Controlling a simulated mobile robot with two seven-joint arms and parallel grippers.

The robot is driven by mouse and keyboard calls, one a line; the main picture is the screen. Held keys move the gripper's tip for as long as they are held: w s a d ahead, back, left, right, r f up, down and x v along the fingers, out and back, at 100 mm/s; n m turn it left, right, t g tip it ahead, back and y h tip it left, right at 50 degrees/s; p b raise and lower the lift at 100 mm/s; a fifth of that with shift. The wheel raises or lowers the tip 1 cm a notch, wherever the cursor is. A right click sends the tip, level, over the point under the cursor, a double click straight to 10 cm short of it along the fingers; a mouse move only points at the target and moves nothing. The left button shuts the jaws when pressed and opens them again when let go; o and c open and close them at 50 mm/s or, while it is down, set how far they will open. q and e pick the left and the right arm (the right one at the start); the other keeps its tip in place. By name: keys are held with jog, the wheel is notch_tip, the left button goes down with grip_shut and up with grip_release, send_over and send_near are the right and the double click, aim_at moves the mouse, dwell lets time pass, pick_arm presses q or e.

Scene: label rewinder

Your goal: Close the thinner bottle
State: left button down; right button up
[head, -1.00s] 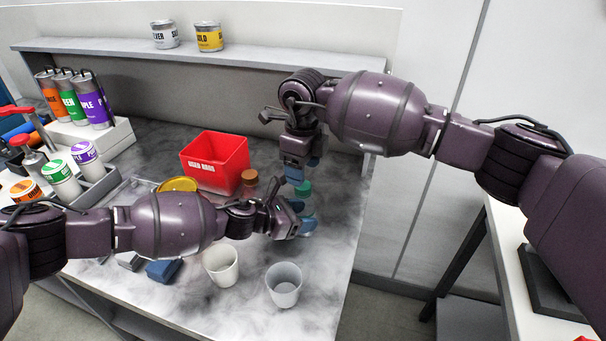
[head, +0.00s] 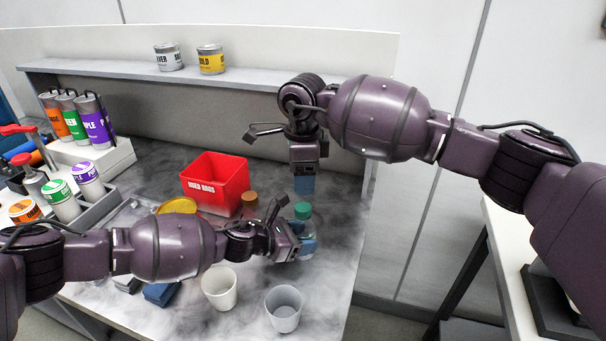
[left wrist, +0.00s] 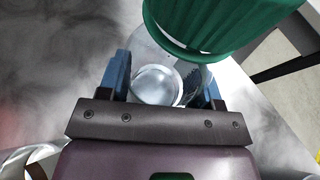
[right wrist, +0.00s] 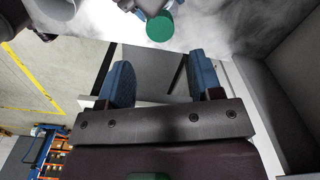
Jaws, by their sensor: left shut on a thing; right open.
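The thinner bottle is clear, with a ribbed green cap (head: 302,210) at its top in the head view. In the left wrist view the clear bottle body (left wrist: 158,84) is between the blue fingers, with the green cap (left wrist: 215,22) large above it. My left gripper (head: 304,243) is shut on the bottle body, which it mostly hides in the head view. My right gripper (head: 304,186) is open and empty, pointing down just above and behind the cap. The right wrist view shows the cap (right wrist: 160,27) beyond the open fingers, apart from them. I cannot tell how tightly the cap sits.
A red bin (head: 215,180), a brown-topped item (head: 250,199) and a yellow lid (head: 178,206) are behind the left arm. Two cups, one white (head: 219,288) and one grey (head: 284,308), stand in front. The table's right edge is close to the bottle.

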aim_at(303, 206)
jog(key=shift+f, duration=0.1)
dwell(0.3)
jog(key=shift+f, duration=3.95)
jog(key=c, duration=0.9)
jog(key=m, duration=0.6)
jog(key=shift+c, duration=0.2)
jog(key=o, duration=1)
jog(key=shift+r, duration=0.1)
